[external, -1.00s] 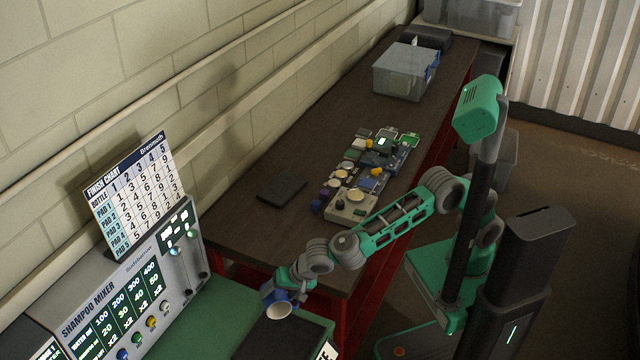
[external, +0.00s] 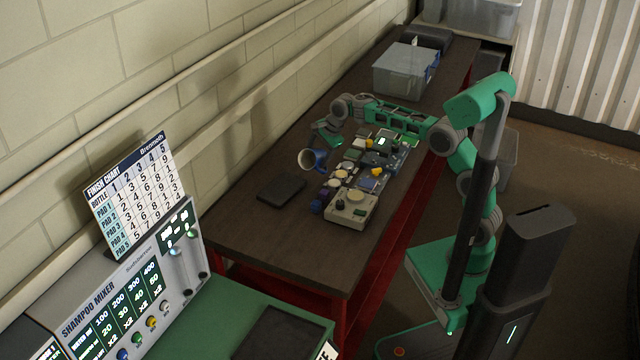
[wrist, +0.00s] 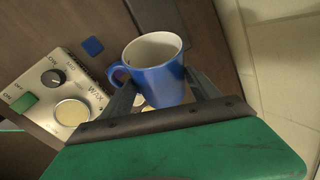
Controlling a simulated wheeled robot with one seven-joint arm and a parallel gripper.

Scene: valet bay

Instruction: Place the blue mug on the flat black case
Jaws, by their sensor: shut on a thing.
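The blue mug (external: 319,160) is held in the air above the dark bench, behind the flat black case as seen in the external view. Its white inside faces left toward the camera, so it looks tilted. In the wrist view the mug (wrist: 158,82) sits between the fingers, its handle to the left. My gripper (external: 326,149) is shut on it; both fingers (wrist: 162,92) show in the wrist view. The flat black case (external: 281,190) lies on the bench near the wall side, apart from the mug, with nothing on it. A dark shape at the top of the wrist view may be the case.
A control panel (external: 351,208) marked WAX in the wrist view (wrist: 70,95) and several coloured modules stand right of the case. A clear bin (external: 400,75) is farther back. A shampoo mixer (external: 150,290) stands at front left. Bare bench (external: 270,240) lies in front of the case.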

